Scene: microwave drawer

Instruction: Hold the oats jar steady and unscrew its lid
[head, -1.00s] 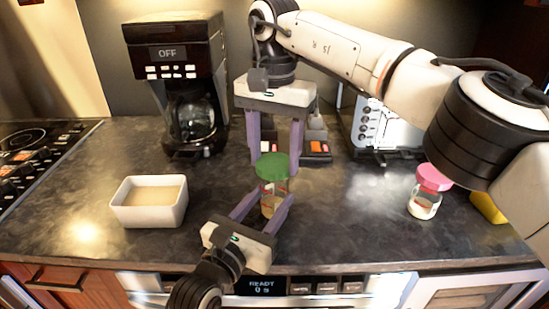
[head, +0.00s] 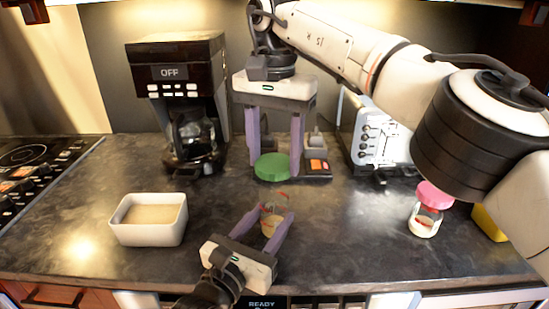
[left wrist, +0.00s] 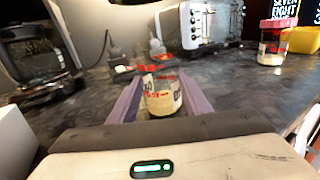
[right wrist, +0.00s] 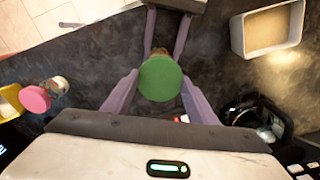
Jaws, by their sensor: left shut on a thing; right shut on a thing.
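The oats jar (head: 270,222) is a small clear jar with red markings and tan contents, standing on the dark counter. My left gripper (head: 265,216) is shut around its body from the front; the left wrist view shows the jar (left wrist: 162,98) upright between the fingers. The green lid (head: 272,167) is off the jar and held above it. My right gripper (head: 274,172) points down and is shut on the lid. In the right wrist view the lid (right wrist: 160,79) sits between the fingertips and hides most of the jar.
A white dish (head: 148,220) of tan contents stands at left, a coffee maker (head: 178,95) behind it. A toaster (head: 376,137) stands at back right. A pink-lidded jar (head: 427,210) and a yellow object (head: 491,222) are at right. The counter between is clear.

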